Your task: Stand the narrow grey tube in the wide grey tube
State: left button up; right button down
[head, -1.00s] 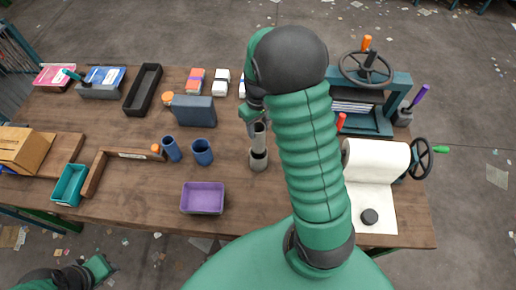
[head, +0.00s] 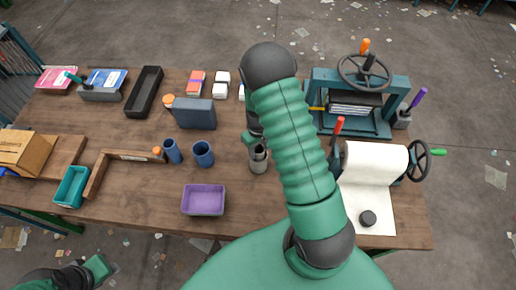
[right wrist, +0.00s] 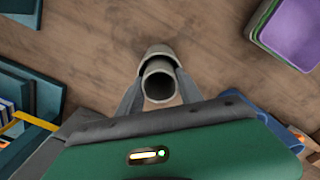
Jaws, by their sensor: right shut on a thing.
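The wide grey tube (head: 258,164) stands upright on the table, right of the blue cups; it also shows in the right wrist view (right wrist: 160,52). My right gripper (right wrist: 158,90) is shut on the narrow grey tube (right wrist: 158,82), one finger on each side. In the head view the narrow tube (head: 259,151) is over the wide tube's mouth, and its lower end appears to be inside it. How deep it sits is hidden. My right arm covers part of the gripper. My left gripper (head: 98,268) is low at the left, off the table; its fingers are unclear.
Two blue cups (head: 203,153) (head: 172,151) stand left of the tubes. A purple tray (head: 203,200) lies in front of them, and a dark blue box (head: 195,114) behind. A press (head: 358,110) and a paper roll (head: 374,160) stand to the right.

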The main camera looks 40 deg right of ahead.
jog(key=shift+f, duration=0.2)
jog(key=c, duration=0.8)
grip_release()
jog(key=shift+r, duration=0.5)
notch_tip(320, 180, up, 12)
jog(key=a+b, duration=0.1)
jog(key=b, duration=0.1)
jog(key=s+a+r+n+t, duration=0.15)
jog(key=s+a, duration=0.25)
jog(key=a, duration=0.5)
jog(key=s+a+r+t, duration=0.15)
jog(key=s+a, duration=0.25)
jog(key=a, duration=0.5)
jog(key=shift+b+x, duration=1.95)
jog(key=shift+x, duration=0.1)
